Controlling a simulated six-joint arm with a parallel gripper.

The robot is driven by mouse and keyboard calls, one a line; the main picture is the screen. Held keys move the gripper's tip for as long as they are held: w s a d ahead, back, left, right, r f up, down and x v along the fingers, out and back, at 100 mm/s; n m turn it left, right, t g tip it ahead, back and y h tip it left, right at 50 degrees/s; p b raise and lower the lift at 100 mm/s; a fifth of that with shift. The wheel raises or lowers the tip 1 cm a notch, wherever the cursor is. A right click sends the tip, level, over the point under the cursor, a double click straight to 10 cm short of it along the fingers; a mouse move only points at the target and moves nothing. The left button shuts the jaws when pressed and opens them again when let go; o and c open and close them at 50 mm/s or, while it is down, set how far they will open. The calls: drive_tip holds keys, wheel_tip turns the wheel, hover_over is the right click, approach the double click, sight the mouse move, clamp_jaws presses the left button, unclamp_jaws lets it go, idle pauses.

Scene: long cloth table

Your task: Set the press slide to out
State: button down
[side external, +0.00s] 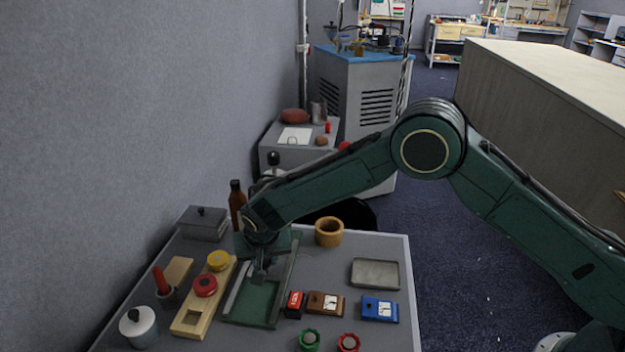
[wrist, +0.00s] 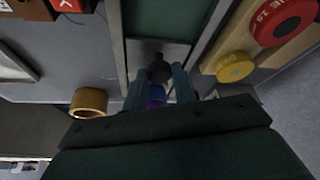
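The press is a flat frame with grey rails (side external: 287,283) and a green bed (side external: 253,303) on the grey table. In the wrist view its green bed (wrist: 165,18) runs away from me, with a grey crosspiece (wrist: 178,53) at the near end of the green. A dark round knob (wrist: 158,69) stands at that crosspiece. My gripper (side external: 261,273) points down over the press. In the wrist view its two bluish fingers (wrist: 160,78) stand on either side of the knob. I cannot tell whether they touch it. A purple part shows between them.
A wooden board (side external: 188,318) with a red disc (side external: 205,285) and a yellow disc (side external: 218,260) lies left of the press. Red, brown and blue blocks (side external: 379,309) sit to the right. A wooden ring cup (side external: 329,232) and a grey tray (side external: 375,273) stand behind them.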

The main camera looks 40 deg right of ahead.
drive_tip(key=s+a, duration=0.7)
drive_tip(key=shift+s+a, duration=0.25)
drive_tip(key=c, duration=1.1)
unclamp_jaws()
drive_tip(key=shift+a, duration=0.1)
drive_tip(key=shift+c, duration=0.2)
drive_tip(key=shift+r, duration=0.15)
drive_tip(key=shift+s+r, duration=0.2)
drive_tip(key=shift+r, duration=0.35)
drive_tip(key=v, duration=1.2)
drive_tip(key=shift+s+r, duration=0.1)
drive_tip(key=shift+r, duration=0.05)
